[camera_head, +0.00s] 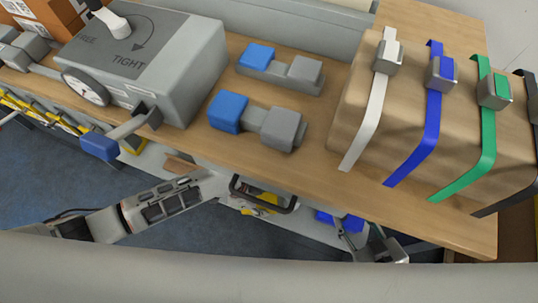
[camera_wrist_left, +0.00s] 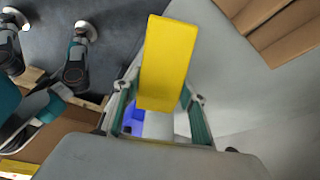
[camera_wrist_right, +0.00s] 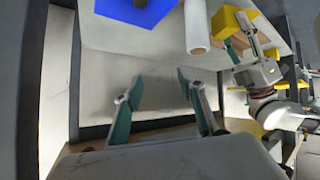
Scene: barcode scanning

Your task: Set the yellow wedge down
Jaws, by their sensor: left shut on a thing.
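The yellow wedge (camera_wrist_left: 168,55) stands out between the fingers of my left gripper (camera_wrist_left: 160,98), which is shut on it. In the right wrist view the yellow wedge (camera_wrist_right: 232,22) shows at the upper right, with my left gripper and arm beside it. Whether its underside touches anything is hidden. My right gripper (camera_wrist_right: 161,80) is open and empty, its two fingers apart below a pale shelf surface. In the head view both grippers are low, beyond the front edge of the wooden worktop, and partly hard to make out.
A blue block (camera_wrist_right: 140,8) and a white cylinder (camera_wrist_right: 196,28) are above my right gripper. Dark frame posts stand near my right gripper.

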